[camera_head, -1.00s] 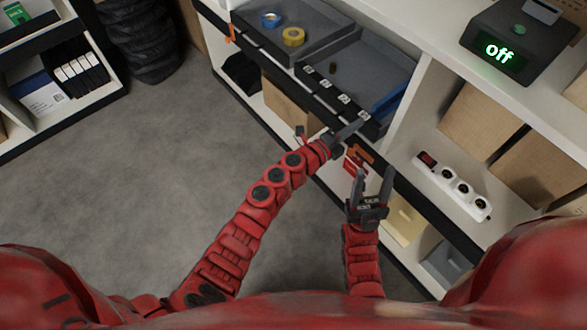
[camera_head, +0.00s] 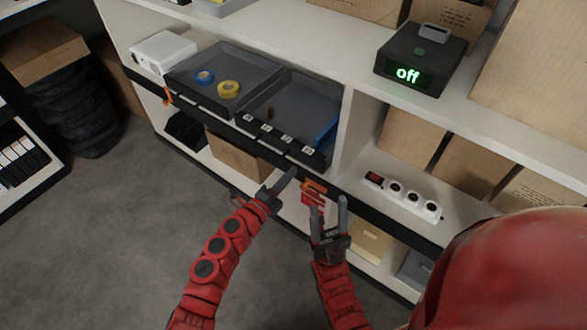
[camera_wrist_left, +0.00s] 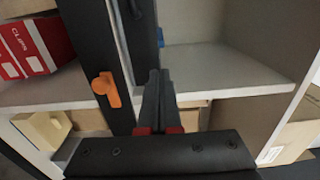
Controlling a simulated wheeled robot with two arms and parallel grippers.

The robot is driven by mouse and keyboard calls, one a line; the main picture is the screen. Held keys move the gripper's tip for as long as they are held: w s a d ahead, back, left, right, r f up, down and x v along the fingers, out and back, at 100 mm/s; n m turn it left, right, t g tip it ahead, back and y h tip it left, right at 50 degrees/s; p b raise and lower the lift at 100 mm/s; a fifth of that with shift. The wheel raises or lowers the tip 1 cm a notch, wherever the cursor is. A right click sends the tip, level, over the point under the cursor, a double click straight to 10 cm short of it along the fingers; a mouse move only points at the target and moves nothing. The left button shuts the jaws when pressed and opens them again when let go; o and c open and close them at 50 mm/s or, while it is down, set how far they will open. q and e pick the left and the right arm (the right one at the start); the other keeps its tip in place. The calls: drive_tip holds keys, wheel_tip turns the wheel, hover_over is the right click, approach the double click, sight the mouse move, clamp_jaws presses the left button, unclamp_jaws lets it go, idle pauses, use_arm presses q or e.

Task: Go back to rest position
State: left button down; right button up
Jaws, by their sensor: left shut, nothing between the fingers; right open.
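My left gripper (camera_head: 287,180) is shut and empty in the head view, in front of the shelf's dark front edge below the right tray. Its shut fingers (camera_wrist_left: 156,95) also show in the middle of the left wrist view. My right gripper (camera_head: 328,212) is open and empty, lower and to the right of the left one, with its two fingers pointing up toward the shelf. Both grippers appear apart from the shelf, though the exact gap is hard to tell.
Shelving holds two dark trays (camera_head: 184,88) with blue tape (camera_head: 206,77) and yellow tape (camera_head: 228,89), a power strip (camera_head: 403,196), and a black device (camera_head: 402,58) reading "off". An orange clip (camera_wrist_left: 106,89) hangs on the shelf edge. Open floor (camera_head: 130,240) lies left.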

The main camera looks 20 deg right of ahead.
use_arm(q)
drive_tip(key=v, duration=0.7)
drive_tip(key=shift+a+f, duration=0.25)
